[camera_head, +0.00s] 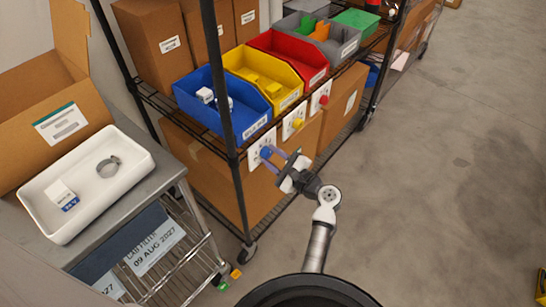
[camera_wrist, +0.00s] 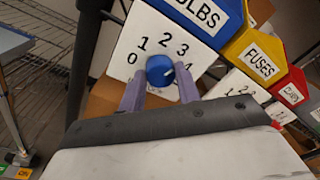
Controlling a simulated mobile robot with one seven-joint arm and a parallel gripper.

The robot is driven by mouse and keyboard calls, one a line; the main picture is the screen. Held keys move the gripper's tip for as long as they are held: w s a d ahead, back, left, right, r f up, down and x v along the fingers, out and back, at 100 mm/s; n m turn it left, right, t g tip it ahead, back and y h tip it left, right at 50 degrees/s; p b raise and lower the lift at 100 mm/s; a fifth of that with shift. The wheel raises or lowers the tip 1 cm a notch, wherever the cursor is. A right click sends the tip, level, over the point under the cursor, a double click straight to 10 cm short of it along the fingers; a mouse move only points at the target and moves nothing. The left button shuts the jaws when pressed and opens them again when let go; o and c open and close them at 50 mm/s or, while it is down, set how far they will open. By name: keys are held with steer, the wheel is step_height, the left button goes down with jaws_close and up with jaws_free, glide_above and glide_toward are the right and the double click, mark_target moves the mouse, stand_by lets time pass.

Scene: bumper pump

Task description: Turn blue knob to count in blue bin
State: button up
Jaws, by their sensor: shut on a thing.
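The blue knob (camera_wrist: 159,70) sits on a white dial plate (camera_wrist: 132,48) marked 0 to 4 in the wrist view. Its white mark points to the right, roughly toward 3 or 4; I cannot tell exactly. My gripper (camera_wrist: 161,82) has its purple fingers on either side of the knob, shut on it. In the head view the knob (camera_head: 265,153) is partly covered by my fingers. The blue bin (camera_head: 196,111), labelled BULBS in the wrist view, is on the shelf above the dial.
A yellow bin (camera_head: 290,98), a red bin (camera_head: 310,75) and a grey bin (camera_head: 349,49) stand beside it. A yellow knob (camera_head: 298,124) and a red knob (camera_head: 324,100) have their own plates. A white tray (camera_head: 132,148) lies on the left cart.

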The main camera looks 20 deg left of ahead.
steer(key=shift+f+n+b, duration=0.15)
steer(key=shift+n+b, duration=0.15)
steer(key=shift+b, duration=0.2)
steer(key=n+b, duration=0.2)
steer(key=b, duration=0.1)
steer(key=shift+f+n, duration=0.15)
steer(key=shift+n, duration=0.25)
steer(key=n+b, duration=0.2)
steer(key=shift+b, duration=0.35)
steer(key=shift+n+y+b, duration=0.4)
steer(key=shift+n+b, duration=0.75)
steer(key=shift+n, duration=0.15)
steer(key=o, duration=1)
steer(key=shift+r, duration=0.2)
